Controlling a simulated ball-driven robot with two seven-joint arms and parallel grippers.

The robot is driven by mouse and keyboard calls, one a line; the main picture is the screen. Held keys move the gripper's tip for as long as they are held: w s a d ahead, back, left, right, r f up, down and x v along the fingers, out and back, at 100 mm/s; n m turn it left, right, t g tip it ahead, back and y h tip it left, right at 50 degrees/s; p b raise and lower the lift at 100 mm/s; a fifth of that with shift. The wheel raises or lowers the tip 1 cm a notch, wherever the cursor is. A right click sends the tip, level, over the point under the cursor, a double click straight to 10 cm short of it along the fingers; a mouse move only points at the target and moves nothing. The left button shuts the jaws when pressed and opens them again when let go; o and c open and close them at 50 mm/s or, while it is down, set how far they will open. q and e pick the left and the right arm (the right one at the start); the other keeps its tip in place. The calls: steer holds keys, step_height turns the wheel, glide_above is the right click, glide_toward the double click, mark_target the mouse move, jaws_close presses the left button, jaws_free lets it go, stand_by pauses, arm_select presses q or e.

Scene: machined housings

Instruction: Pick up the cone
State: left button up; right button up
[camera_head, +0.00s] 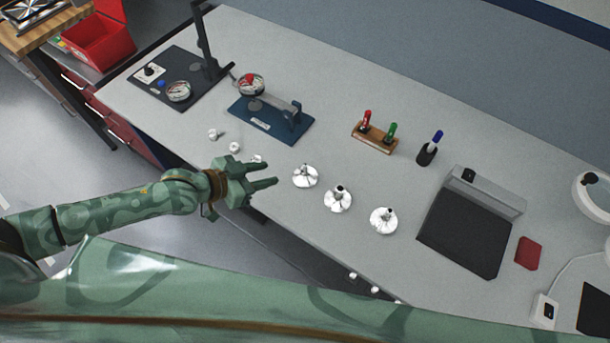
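Three silver-white, cone-like housings stand in a row near the front edge of the grey bench: a left one (305,177), a middle one (338,199) and a right one (383,221), each with a narrow top. Several small white parts, one of them here (213,133), lie left of them; their shape is too small to tell. I cannot tell which piece is the cone. My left gripper (269,172) is open and empty at the bench's front edge, just left of the left housing and apart from it. My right gripper is out of view.
A blue stand with a gauge (272,119), a black stand base (165,85), a wooden marker holder (374,139) and a black pen cup (427,155) stand farther back. A dark plate device (464,235) and a red block (528,253) lie right. The bench middle is clear.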

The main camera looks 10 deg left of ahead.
mark_target(299, 180)
arm_select(q)
steer(key=b+x, duration=0.2)
steer(key=x, duration=0.8)
steer(key=shift+w+d+f, duration=0.1)
steer(key=shift+d+f, duration=0.1)
steer(key=shift+w+d+f, duration=0.2)
steer(key=shift+w+d, duration=0.05)
steer(key=shift+w, duration=0.05)
steer(key=shift+c, duration=0.5)
jaws_close()
